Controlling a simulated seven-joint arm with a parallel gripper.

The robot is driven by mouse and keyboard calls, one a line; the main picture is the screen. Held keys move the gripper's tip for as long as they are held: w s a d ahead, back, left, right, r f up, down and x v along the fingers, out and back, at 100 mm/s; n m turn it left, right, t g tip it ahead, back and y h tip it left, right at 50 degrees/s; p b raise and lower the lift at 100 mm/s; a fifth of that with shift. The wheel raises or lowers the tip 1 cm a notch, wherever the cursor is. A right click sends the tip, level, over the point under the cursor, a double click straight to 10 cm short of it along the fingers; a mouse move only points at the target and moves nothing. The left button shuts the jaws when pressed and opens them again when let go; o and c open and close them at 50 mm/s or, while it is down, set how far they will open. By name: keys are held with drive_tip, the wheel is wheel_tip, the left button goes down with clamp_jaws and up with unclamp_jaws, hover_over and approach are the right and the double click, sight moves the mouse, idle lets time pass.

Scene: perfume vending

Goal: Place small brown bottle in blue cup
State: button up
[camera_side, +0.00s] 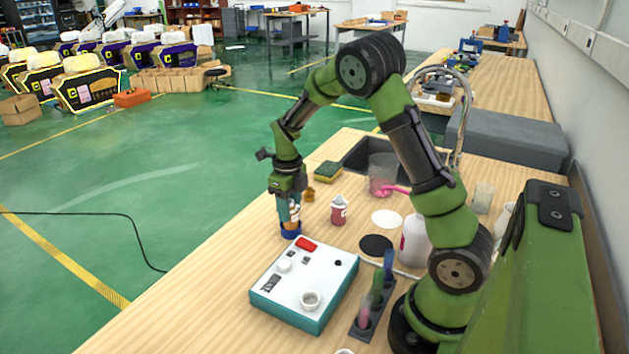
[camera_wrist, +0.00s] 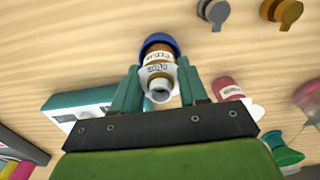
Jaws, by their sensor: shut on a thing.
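A small brown bottle (camera_wrist: 158,68) with a white label and pale cap is held between the two green fingers of my gripper (camera_wrist: 162,86). It also shows in the side view (camera_side: 295,214). In the wrist view the blue cup's rim (camera_wrist: 160,40) shows around the bottle's far end. The bottle's base is at or inside the cup's mouth; its depth is hidden. My gripper is shut on the bottle.
The white-topped teal box (camera_side: 306,282) lies close to the cup. A red bottle with a white cap (camera_side: 339,211) stands to the right. The table's left edge is near.

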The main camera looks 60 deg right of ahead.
drive_tip(key=shift+f, duration=0.75)
drive_tip(key=shift+f, duration=0.2)
drive_tip(key=o, duration=1)
drive_tip(key=shift+o, duration=0.2)
